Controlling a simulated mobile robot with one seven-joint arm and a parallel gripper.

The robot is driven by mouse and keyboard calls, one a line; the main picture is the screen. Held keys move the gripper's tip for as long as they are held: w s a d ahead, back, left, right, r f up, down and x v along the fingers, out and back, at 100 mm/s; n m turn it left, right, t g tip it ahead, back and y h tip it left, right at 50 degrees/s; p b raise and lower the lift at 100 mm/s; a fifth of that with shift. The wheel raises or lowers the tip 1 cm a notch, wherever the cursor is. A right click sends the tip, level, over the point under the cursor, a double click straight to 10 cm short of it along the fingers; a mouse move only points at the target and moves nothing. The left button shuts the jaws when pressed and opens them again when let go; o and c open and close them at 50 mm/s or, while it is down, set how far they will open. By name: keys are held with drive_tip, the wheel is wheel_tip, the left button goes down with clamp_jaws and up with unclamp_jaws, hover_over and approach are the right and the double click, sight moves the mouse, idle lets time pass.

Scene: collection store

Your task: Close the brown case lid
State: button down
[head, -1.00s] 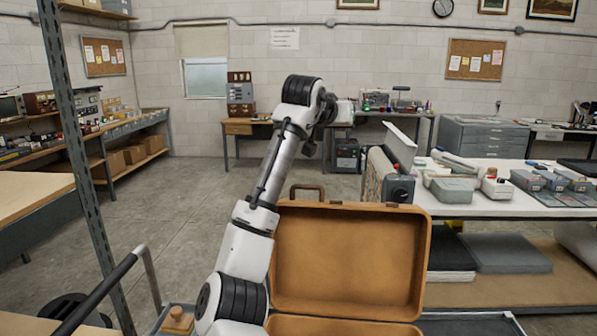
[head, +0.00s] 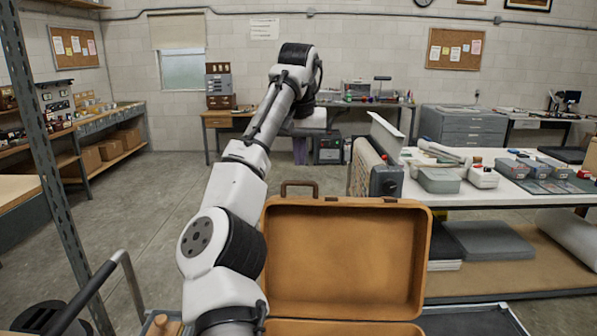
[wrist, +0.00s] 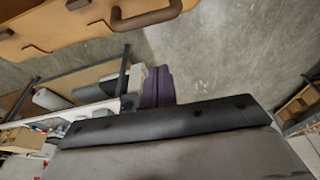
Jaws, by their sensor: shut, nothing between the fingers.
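The brown case stands open at the bottom of the head view. Its lid (head: 345,258) is upright with the tan inside facing me, and a strip of its base (head: 345,327) shows at the picture's bottom edge. A handle (head: 299,187) rises from the lid's top edge. My gripper (head: 300,151) is beyond the lid and appears above the handle, its purple fingers pointing down. In the wrist view the fingers (wrist: 157,86) are together and empty, apart from the case (wrist: 70,35) and its handle (wrist: 145,16) at the upper left.
A white-topped table (head: 500,193) with grey boxes stands right of the case. A metal post (head: 42,150) and a dark rail (head: 90,290) are at the left. Open concrete floor (head: 140,205) lies left of and behind the case.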

drive_tip(key=shift+s+a+f+p, duration=0.15)
drive_tip(key=shift+s+f+p, duration=0.3)
drive_tip(key=shift+s+f, duration=1.05)
drive_tip(key=shift+s+r, duration=0.1)
